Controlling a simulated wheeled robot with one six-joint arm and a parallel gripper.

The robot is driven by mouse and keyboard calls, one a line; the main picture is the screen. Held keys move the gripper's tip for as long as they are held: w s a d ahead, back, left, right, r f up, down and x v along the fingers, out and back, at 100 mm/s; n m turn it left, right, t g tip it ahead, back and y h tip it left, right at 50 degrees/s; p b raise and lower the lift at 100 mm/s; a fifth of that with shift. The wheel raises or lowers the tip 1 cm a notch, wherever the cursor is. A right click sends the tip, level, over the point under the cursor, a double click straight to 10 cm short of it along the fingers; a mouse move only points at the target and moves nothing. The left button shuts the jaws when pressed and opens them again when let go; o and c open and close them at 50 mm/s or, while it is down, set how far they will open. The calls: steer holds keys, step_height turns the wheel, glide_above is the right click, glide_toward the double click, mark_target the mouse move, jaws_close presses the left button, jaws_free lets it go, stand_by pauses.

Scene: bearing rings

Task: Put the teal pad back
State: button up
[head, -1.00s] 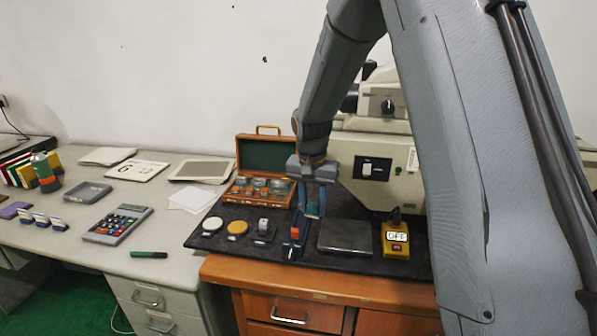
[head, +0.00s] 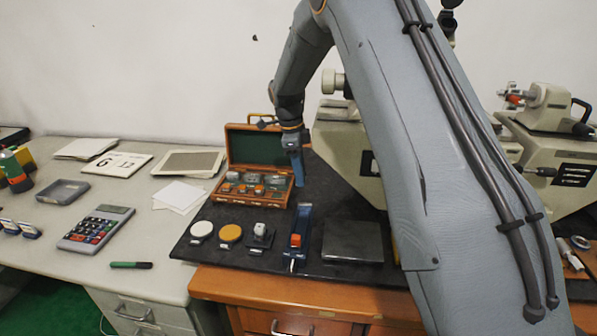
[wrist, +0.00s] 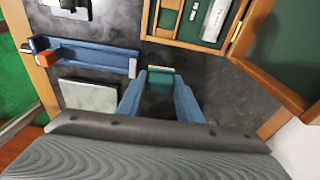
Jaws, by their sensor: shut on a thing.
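My gripper (head: 297,172) is at the right side of the open wooden case (head: 236,199), above the dark mat, in the head view. In the wrist view my gripper's blue fingers (wrist: 161,84) are shut on a small teal pad (wrist: 161,70) with a tan edge. The pad is hard to make out in the head view. The case has a green-lined lid (head: 256,147) standing up and several small items in its tray. In the wrist view the case (wrist: 194,40) lies beyond the fingertips.
A blue holder with an orange block (head: 296,241) stands on the dark mat (head: 271,264), with a grey flat plate (head: 352,242) to its right. A large beige machine (head: 340,150) stands behind. A calculator (head: 97,228) lies on the left desk.

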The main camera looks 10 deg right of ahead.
steer(key=shift+f+m, duration=0.2)
steer(key=shift+m, duration=0.1)
steer(key=shift+f+b, duration=1.5)
steer(key=shift+f, duration=1.7)
steer(key=shift+f, duration=0.4)
steer(key=o, duration=1.1)
steer(key=shift+r+p, duration=1.7)
steer(key=shift+r, duration=2.55)
